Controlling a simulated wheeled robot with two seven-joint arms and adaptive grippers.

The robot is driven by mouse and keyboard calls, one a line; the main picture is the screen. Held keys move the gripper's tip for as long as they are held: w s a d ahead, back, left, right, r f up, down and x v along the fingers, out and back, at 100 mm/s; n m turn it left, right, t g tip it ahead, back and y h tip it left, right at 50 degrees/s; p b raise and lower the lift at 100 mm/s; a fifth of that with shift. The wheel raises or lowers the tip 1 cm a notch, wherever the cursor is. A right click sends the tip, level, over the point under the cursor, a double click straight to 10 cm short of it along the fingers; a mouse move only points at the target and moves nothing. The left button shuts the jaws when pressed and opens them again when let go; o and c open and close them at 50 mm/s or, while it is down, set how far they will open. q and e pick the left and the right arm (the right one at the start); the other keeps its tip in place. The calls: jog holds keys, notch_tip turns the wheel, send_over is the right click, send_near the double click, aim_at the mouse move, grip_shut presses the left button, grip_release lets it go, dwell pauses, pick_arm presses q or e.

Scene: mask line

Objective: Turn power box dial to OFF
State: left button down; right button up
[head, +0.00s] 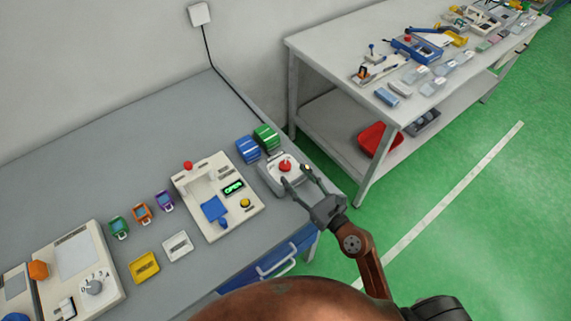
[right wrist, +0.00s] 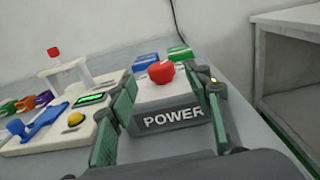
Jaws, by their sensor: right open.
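The power box (head: 268,182) is a pale grey box at the right end of the grey bench. Its red dial (head: 285,166) sits on top. In the right wrist view the box front (right wrist: 172,118) reads POWER, and the red dial (right wrist: 161,71) stands between and beyond my finger tips. My right gripper (head: 296,176) is open and empty, with its fingers spread on either side of the box in the picture; it also shows in the right wrist view (right wrist: 162,82). I cannot tell whether the fingers touch the box. The dial's setting is not readable. My left gripper is not in view.
A white machine (head: 190,205) with a lit green display stands left of the box. Blue (head: 248,149) and green (head: 266,136) stacks sit behind it. A cable (head: 222,75) runs down the wall behind. A second table (head: 330,45) stands to the right.

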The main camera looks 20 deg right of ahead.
aim_at(289, 169)
jog(key=x, duration=0.6)
jog(key=shift+w, duration=0.1)
jog(key=c, duration=1.2)
